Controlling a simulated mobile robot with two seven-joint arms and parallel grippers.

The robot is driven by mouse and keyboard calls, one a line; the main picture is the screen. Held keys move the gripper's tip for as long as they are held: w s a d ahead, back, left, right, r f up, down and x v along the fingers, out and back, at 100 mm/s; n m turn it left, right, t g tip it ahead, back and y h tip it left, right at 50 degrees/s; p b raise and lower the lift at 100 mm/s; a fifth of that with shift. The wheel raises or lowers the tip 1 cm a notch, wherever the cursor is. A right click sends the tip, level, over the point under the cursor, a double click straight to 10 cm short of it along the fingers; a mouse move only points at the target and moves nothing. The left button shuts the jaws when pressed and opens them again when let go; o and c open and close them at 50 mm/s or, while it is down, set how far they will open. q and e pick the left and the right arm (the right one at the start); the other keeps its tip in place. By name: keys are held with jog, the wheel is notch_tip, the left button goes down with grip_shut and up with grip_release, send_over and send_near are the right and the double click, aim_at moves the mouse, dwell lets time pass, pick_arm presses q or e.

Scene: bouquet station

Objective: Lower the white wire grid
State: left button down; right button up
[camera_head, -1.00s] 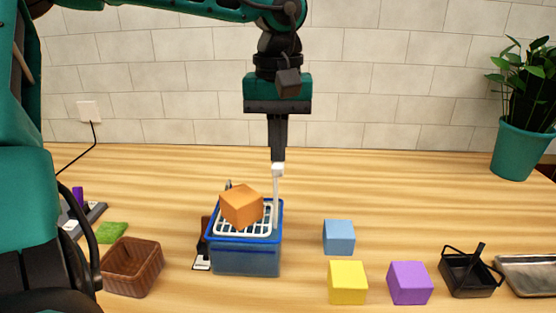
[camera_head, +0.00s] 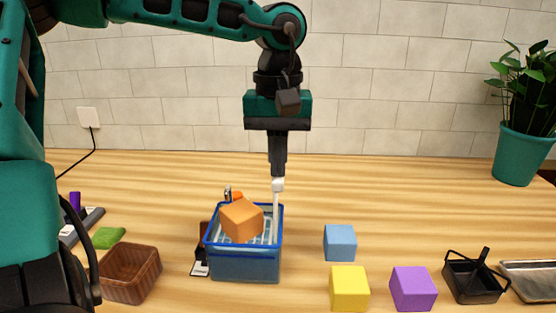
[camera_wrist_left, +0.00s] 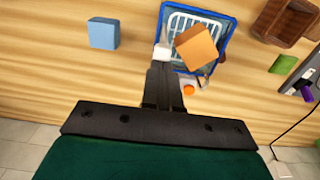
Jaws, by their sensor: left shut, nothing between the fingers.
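The white wire grid (camera_head: 262,238) sits inside the blue-rimmed, see-through container (camera_head: 245,267), below its rim, with an orange cube (camera_head: 241,220) on it. The grid's white upright handle (camera_head: 276,200) rises at the container's right side. My left gripper (camera_head: 278,178) points down right at the handle's top, its fingers shut with nothing between them. In the left wrist view the grid (camera_wrist_left: 190,22), the container's blue rim (camera_wrist_left: 229,38) and the orange cube (camera_wrist_left: 197,47) lie beyond the fingertips. The cube hides part of the grid. My right gripper is not in view.
Blue (camera_head: 340,242), yellow (camera_head: 348,288) and purple (camera_head: 413,288) cubes stand to the right. A black basket (camera_head: 472,280) and metal tray (camera_head: 530,277) are farther right. A brown basket (camera_head: 131,272) and green block (camera_head: 109,237) are left. A small orange thing (camera_head: 237,196) shows behind the container.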

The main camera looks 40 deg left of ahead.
aim_at(278, 183)
pick_arm(q)
jog(key=shift+f, duration=0.15)
jog(key=shift+f+b, duration=1)
jog(key=shift+f, duration=0.55)
jog(key=shift+f+b, duration=0.75)
jog(key=shift+f, duration=0.1)
jog(key=shift+r, duration=0.2)
notch_tip(278, 183, up, 5)
jog(key=p, duration=0.4)
